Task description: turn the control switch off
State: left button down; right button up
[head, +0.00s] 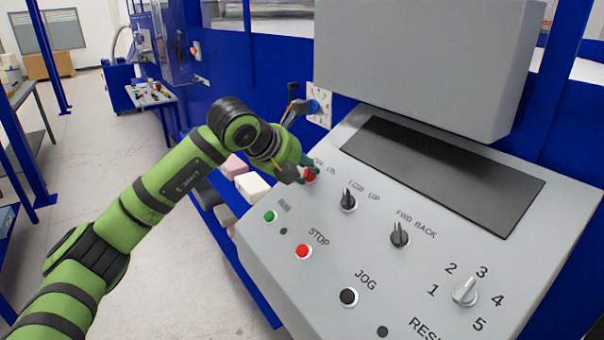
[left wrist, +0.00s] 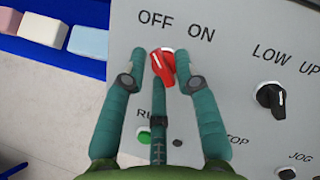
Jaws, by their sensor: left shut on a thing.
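The control switch is a red knob (head: 310,177) at the upper left of the grey control panel (head: 330,245). In the left wrist view the red knob (left wrist: 163,68) sits below the printed words OFF and ON. A white mark shows on it, but I cannot tell for sure which word it points to. My left gripper (head: 304,170) is at the knob and partly covers it in the head view. In the left wrist view its two teal fingers (left wrist: 161,66) stand on either side of the knob, closed on it. My right gripper is not in view.
Black LOW UP (head: 348,201) and FWD BACK (head: 399,236) knobs are to the right. Below are a green button (head: 270,216), a red STOP button (head: 303,251) and a black JOG button (head: 348,297). A large grey box (head: 420,60) overhangs the panel's back. Foam blocks (head: 251,186) lie left.

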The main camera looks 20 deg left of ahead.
pick_arm(q)
jog(key=shift+r, duration=0.15)
jog(key=c, duration=1.3)
grip_release()
jog(key=shift+c, duration=0.2)
jog(key=shift+o, duration=0.7)
jog(key=shift+w+a, duration=0.1)
jog(key=v, duration=1.2)
